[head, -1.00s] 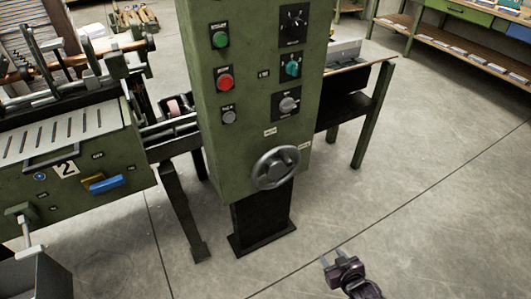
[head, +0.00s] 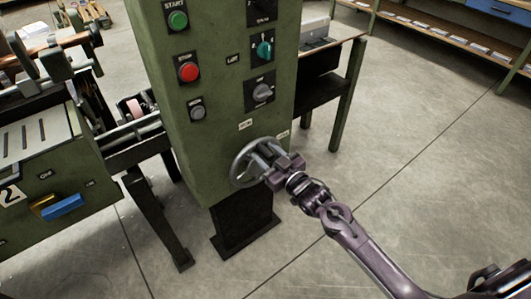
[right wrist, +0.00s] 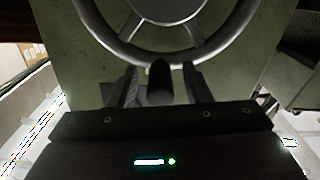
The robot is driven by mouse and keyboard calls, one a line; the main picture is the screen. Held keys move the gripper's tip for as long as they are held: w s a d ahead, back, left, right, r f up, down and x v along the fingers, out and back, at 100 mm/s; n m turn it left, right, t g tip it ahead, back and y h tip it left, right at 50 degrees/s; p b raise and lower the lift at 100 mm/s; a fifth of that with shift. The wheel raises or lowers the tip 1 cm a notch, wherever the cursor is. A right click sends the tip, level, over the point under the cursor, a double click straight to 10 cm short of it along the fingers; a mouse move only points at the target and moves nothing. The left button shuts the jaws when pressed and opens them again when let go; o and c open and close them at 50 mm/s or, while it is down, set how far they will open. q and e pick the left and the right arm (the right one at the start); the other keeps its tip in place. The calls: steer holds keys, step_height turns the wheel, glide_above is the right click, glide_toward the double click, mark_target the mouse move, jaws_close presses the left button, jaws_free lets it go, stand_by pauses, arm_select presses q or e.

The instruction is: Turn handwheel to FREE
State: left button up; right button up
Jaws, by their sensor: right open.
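The grey spoked handwheel (head: 236,172) sits low on the front of the green control cabinet (head: 210,150). My right gripper (head: 265,160) is at the wheel's right side, partly covering it. In the right wrist view the wheel (right wrist: 120,46) fills the top. The two fingers of my right gripper (right wrist: 160,75) are apart there, near the lower rim. A dark rounded piece (right wrist: 159,80) shows between them; I cannot tell whether it belongs to the wheel. Two small pale labels (head: 246,124) sit above the wheel, too small to read. My left gripper is not in view.
Above the wheel are a green START button (head: 178,20), a red button (head: 188,72) and rotary knobs (head: 263,92). A green machine (head: 50,180) with a blue handle (head: 62,207) stands left. Bare floor (head: 400,150) lies to the right.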

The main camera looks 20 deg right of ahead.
steer(key=shift+w+a, duration=0.1)
steer(key=shift+w, duration=0.2)
jaws_close()
